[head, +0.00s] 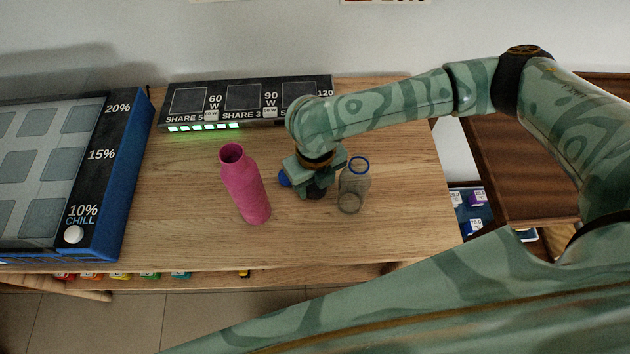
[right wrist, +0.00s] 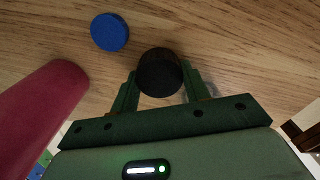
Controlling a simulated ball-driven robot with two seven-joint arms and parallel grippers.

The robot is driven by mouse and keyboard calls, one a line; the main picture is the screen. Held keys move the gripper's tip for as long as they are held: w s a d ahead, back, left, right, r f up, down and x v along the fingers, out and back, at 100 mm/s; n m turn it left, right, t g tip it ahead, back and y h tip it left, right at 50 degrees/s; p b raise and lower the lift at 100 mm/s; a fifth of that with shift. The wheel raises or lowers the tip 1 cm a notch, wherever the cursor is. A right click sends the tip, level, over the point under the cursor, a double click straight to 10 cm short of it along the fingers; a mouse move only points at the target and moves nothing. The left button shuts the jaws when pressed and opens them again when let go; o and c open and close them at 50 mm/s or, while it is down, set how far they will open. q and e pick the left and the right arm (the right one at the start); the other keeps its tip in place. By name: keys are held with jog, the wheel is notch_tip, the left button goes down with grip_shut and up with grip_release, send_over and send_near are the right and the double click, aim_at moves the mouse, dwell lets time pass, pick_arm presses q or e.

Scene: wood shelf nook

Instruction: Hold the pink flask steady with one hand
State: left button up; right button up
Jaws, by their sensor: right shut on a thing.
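The pink flask (head: 245,188) stands on the wooden table, its mouth open at the top. It also shows in the right wrist view (right wrist: 40,108) at the left, beside my right gripper and apart from it. My right gripper (head: 314,184) points down at the table between the flask and a clear jar. In the right wrist view (right wrist: 160,84) its fingers are shut on a dark round cap (right wrist: 160,70). In the head view the gripper hides most of this cap. No gripper touches the pink flask. My left gripper is not in view.
A blue disc (right wrist: 110,32) lies on the table close to my right gripper. A clear jar with a blue rim (head: 353,190) stands just right of the gripper. A blue-framed panel (head: 122,180) is at the left, and a black labelled strip (head: 245,100) at the back.

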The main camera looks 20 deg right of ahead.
notch_tip(320, 180, up, 10)
jog(key=p, duration=0.4)
jog(key=shift+f, duration=0.1)
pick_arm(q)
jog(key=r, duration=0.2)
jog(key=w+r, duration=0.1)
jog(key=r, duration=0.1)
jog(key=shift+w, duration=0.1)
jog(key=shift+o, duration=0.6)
